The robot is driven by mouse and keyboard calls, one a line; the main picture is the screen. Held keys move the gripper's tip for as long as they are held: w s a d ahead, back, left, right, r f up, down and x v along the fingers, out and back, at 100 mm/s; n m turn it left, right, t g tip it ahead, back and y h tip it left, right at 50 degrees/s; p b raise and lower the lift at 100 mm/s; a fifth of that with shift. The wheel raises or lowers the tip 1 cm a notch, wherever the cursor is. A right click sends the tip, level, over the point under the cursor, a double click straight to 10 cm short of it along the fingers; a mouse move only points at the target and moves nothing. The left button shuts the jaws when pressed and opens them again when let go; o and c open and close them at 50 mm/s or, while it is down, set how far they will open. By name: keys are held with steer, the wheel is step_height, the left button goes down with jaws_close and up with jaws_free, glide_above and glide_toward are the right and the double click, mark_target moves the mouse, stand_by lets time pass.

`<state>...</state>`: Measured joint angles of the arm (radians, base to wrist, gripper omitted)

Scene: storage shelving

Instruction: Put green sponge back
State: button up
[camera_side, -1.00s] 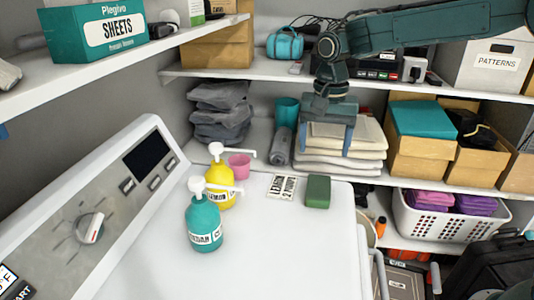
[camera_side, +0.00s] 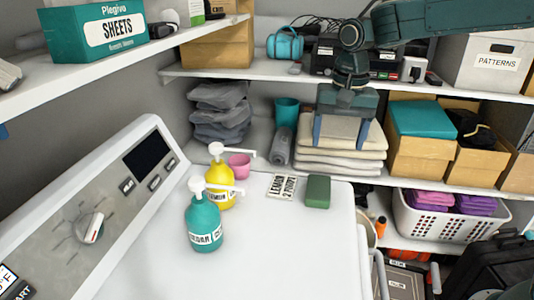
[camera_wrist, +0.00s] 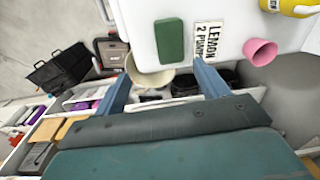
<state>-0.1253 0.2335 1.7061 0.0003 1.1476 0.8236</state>
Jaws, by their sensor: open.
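The green sponge (camera_side: 318,191) lies flat on the back right part of the white machine top (camera_side: 290,245), just right of a label card reading "LEMON 2 PUMPS" (camera_side: 282,187). In the wrist view the sponge (camera_wrist: 169,40) shows beyond my fingers, with the card (camera_wrist: 207,42) beside it. My gripper (camera_side: 340,145) is open and empty. It hangs above and behind the sponge, in front of the folded beige towels (camera_side: 340,162). In the wrist view my gripper's two blue fingers (camera_wrist: 162,80) are spread wide apart.
Shelves behind hold cardboard boxes (camera_side: 420,155) and grey cloths (camera_side: 220,110). A white basket (camera_side: 425,222) is at right.

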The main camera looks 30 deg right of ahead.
steer(key=s+d+r+n+t, duration=0.1)
steer(key=s+n, duration=0.3)
steer(key=s, duration=0.8)
steer(key=s+d+r+n+t, duration=0.1)
steer(key=s+d+n+t, duration=0.3)
steer(key=s, duration=0.8)
steer(key=shift+s+d, duration=0.15)
steer(key=shift+s, duration=0.1)
